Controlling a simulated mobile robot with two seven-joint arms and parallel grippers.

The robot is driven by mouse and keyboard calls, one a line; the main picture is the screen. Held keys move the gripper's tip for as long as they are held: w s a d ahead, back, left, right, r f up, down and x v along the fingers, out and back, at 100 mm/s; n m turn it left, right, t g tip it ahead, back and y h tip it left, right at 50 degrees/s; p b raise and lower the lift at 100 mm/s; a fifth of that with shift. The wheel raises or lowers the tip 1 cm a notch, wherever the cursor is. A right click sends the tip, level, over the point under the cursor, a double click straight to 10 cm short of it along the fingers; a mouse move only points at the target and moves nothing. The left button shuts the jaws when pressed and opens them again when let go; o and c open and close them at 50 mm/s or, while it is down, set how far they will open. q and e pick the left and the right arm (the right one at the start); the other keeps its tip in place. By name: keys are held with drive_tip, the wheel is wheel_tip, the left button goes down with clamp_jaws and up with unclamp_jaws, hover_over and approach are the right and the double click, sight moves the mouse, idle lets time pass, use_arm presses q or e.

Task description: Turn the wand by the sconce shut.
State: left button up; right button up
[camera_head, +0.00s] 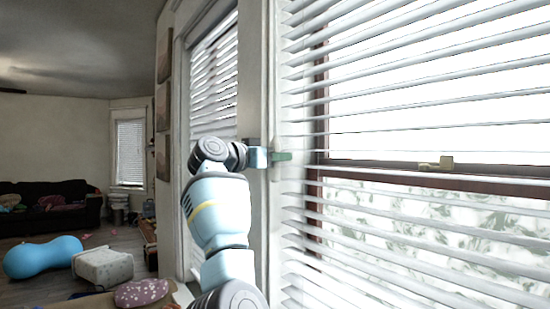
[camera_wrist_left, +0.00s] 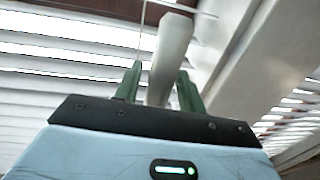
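The wand (camera_wrist_left: 172,48) is a thick pale rod hanging by the window blind; in the left wrist view it runs up between the two green fingers of my left gripper (camera_wrist_left: 159,72). The fingers stand apart, with a clear gap between the wand and the left-hand finger; the right-hand finger is close to the wand, and I cannot tell if it touches. In the head view my left gripper (camera_head: 282,156) is at the left edge of the large blind (camera_head: 330,90). No sconce can be made out. My right gripper is not in view.
The blind's slats are tilted open, with the window bright behind them. A wall post (camera_head: 253,75) stands just left of the gripper. Further left are a blue peanut ball (camera_head: 42,257), a pale ottoman (camera_head: 102,267) and a dark sofa (camera_head: 45,218).

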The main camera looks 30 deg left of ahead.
use_arm(q)
drive_tip(key=c, duration=0.8)
